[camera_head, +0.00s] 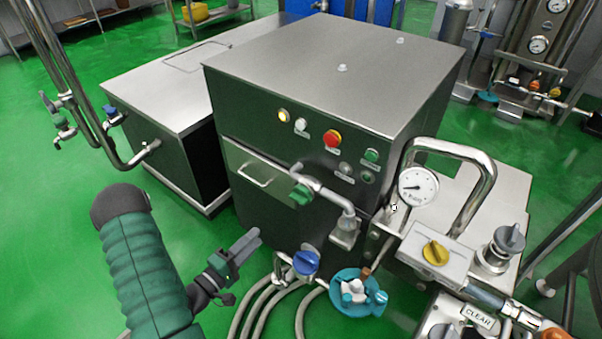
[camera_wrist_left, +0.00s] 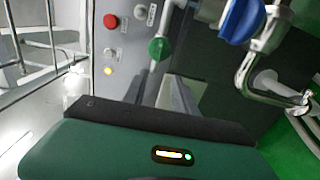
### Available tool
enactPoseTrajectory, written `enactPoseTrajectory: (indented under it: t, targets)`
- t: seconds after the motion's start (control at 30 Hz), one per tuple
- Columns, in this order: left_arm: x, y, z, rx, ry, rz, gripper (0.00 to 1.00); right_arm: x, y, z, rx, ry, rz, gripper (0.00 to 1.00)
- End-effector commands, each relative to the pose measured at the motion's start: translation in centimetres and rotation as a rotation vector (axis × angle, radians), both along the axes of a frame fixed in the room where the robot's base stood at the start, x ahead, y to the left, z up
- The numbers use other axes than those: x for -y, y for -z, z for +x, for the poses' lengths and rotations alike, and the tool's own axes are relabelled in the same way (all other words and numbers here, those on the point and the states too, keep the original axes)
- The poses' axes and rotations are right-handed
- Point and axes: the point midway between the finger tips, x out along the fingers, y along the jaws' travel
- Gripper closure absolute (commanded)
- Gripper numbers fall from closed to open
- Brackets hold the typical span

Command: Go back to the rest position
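My left gripper (camera_head: 246,244) is in the lower left of the head view, over the floor in front of the dark machine (camera_head: 290,170). The wrist view shows the fingers (camera_wrist_left: 168,92) side by side beyond the green and black gripper body, with the machine's panel behind. The gripper appears apart from the blue-handled valve (camera_head: 306,263) and from the green-handled tap (camera_head: 301,194). My right gripper is in neither view.
Hoses (camera_head: 262,307) and a teal clamp fitting (camera_head: 357,292) are right of my left gripper. A pressure gauge (camera_head: 418,187) and a yellow-knobbed valve (camera_head: 435,252) are farther right. A steel pipe (camera_head: 92,125) stands at the left. Green floor there is clear.

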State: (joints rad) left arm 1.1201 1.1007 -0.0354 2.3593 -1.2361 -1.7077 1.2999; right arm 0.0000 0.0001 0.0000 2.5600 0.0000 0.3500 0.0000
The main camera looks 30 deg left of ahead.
Motion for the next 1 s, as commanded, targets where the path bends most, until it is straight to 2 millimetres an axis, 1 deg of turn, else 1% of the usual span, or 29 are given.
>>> enactPoseTrajectory:
  t: [0.07, 0.17, 0.27, 0.3, 0.37, 0.4, 0.43, 0.47, 0.5, 0.57, 0.6, 0.63, 0.7, 0.73, 0.8, 0.83, 0.9, 1.0]
  targets:
    - [0.1, -0.1, 0.3, -0.011, 0.005, 0.018, 0.66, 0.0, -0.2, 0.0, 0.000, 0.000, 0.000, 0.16]
    - [0.8, -0.3, 2.1, -0.106, 0.045, 0.163, 0.66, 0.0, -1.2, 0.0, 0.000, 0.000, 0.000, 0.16]
    - [1.8, -0.6, 5.0, -0.301, 0.124, 0.473, 0.66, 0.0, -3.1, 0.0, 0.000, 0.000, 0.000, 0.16]
    - [2.3, -1.1, 6.0, -0.392, 0.163, 0.617, 0.66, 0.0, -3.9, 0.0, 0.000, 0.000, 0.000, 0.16]
    - [3.1, -2.1, 6.9, -0.524, 0.226, 0.819, 0.66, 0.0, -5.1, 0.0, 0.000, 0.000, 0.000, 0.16]
    - [3.9, -3.1, 7.0, -0.606, 0.275, 0.937, 0.66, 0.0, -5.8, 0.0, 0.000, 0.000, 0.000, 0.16]
    - [4.6, -4.1, 6.9, -0.663, 0.313, 1.016, 0.66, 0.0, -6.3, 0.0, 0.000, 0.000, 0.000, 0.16]
    - [5.5, -5.0, 6.6, -0.718, 0.356, 1.086, 0.66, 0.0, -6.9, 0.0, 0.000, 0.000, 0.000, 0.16]
    - [6.9, -6.5, 5.9, -0.784, 0.421, 1.166, 0.66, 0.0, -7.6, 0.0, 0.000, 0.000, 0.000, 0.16]
    - [9.5, -8.7, 4.2, -0.864, 0.535, 1.256, 0.66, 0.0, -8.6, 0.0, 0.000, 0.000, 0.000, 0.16]
    - [11.4, -10.0, 2.8, -0.904, 0.619, 1.296, 0.66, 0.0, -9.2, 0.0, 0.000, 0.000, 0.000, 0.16]
    - [12.9, -10.9, 1.7, -0.925, 0.683, 1.319, 0.66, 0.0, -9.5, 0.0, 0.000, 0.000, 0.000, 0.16]
    - [15.9, -12.4, -0.9, -0.954, 0.822, 1.345, 0.66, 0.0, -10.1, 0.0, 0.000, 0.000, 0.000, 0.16]
    - [16.9, -12.8, -1.8, -0.958, 0.868, 1.351, 0.66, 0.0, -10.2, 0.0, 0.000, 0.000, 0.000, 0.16]
    - [18.5, -13.4, -3.3, -0.964, 0.949, 1.353, 0.66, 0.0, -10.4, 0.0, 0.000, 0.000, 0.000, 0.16]
    - [18.9, -13.5, -3.7, -0.964, 0.970, 1.353, 0.66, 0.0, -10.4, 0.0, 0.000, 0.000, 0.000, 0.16]
    - [19.3, -13.5, -4.3, -0.966, 0.998, 1.352, 0.66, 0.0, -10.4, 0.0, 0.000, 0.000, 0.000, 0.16]
    - [19.3, -13.4, -4.4, -0.969, 1.001, 1.349, 0.66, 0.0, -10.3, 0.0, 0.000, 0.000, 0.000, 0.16]
